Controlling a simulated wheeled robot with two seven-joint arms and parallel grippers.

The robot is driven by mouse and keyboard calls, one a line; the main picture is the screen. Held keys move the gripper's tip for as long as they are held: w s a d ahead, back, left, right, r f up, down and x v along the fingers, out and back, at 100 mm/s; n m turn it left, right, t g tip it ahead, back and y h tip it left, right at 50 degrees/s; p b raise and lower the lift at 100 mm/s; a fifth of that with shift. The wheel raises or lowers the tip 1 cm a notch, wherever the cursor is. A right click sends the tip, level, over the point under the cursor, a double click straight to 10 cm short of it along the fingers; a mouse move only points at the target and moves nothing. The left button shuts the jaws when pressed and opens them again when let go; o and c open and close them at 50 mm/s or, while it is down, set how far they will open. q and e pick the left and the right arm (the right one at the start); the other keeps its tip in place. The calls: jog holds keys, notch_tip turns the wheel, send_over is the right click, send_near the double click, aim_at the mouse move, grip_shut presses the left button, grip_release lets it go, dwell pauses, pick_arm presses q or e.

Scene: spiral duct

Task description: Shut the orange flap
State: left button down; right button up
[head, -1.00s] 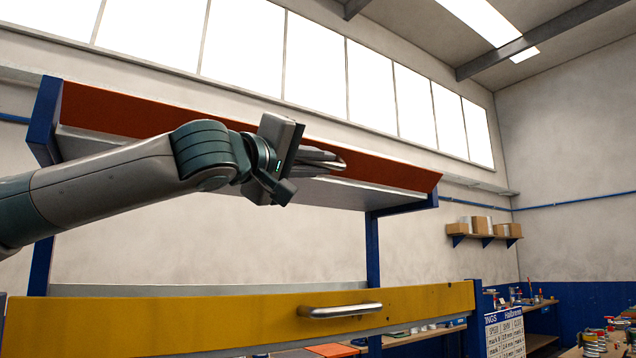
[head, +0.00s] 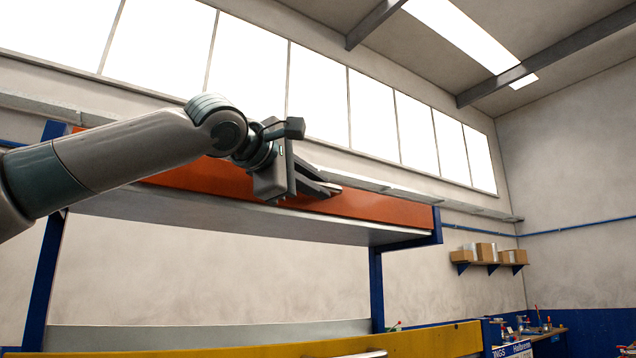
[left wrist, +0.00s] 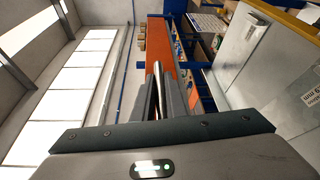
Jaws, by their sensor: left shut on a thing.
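The orange flap (head: 380,207) runs along the front of the raised blue-framed unit, with a pale grey underside below it. It also shows in the left wrist view (left wrist: 160,32), running away beyond my fingers. My left gripper (head: 332,189) is at the flap's front face, right of its middle. In the left wrist view my left gripper (left wrist: 158,88) is shut on a shiny metal bar handle (left wrist: 158,76) between the fingers. The handle is mostly hidden by the fingers in the head view. My arm hides the flap's left part. My right gripper is not in view.
A yellow front (head: 430,341) with a metal handle (head: 365,354) lies below. A blue post (head: 376,290) stands under the flap's right end. A wall shelf with boxes (head: 487,254) is farther right. Open space lies between the flap and the yellow front.

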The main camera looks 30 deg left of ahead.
pick_arm(q)
jog(key=shift+a+r, duration=0.1)
dwell(0.4)
jog(key=c, duration=1.8)
grip_release()
jog(key=shift+s, duration=0.45)
jog(key=s+r+b, duration=0.1)
jog(key=s+b, duration=0.4)
jog(key=s, duration=1.1)
jog(key=shift+s+r+b, duration=0.2)
jog(key=shift+b, duration=0.2)
jog(key=shift+a, duration=0.1)
